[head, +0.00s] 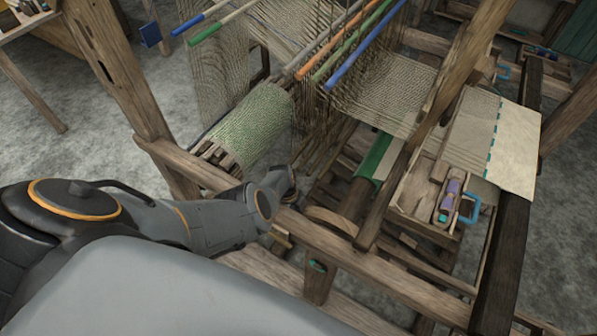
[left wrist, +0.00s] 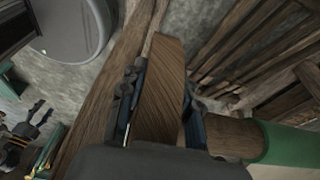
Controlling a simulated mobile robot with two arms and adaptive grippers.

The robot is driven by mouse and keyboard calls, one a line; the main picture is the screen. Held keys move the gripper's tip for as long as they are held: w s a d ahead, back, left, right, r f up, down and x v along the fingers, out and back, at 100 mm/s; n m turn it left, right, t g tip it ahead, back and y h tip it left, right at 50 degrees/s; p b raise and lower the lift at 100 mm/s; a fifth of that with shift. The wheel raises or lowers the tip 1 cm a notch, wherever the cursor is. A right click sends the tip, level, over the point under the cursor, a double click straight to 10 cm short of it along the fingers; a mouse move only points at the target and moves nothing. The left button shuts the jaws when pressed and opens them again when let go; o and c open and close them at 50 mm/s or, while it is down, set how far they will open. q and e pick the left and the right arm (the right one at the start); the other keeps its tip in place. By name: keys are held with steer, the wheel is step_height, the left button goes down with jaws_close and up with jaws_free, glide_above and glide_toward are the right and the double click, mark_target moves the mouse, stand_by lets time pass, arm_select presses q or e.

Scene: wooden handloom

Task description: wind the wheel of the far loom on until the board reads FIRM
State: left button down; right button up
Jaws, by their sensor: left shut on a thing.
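The wheel (head: 330,219) is a wooden disc at the near end of a wooden roller (head: 355,198), partly hidden by the loom's front beam in the head view. In the left wrist view the wheel (left wrist: 161,92) stands between the fingers of my left gripper (left wrist: 165,110), which is shut on its rim. In the head view my left arm reaches in from the left, and its gripper is mostly hidden at the beam. My right gripper (left wrist: 42,110) shows small at the left of the left wrist view, its tips apart and empty. I see no readable board.
A green band (head: 378,157) wraps the roller behind the wheel. A green woven cloth roll (head: 255,120) and loom posts (head: 115,65) stand close around my arm. A small tray with a purple shuttle (head: 449,200) lies right. Grey floor (head: 75,140) is open at left.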

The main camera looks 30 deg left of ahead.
arm_select(q)
steer(key=c, duration=1)
jaws_free()
steer(key=shift+d, duration=0.1)
steer(key=shift+o, duration=0.3)
steer(key=shift+a+r, duration=0.25)
steer(key=shift+r, duration=0.15)
steer(key=v, duration=1.1)
steer(key=shift+d+r, duration=0.1)
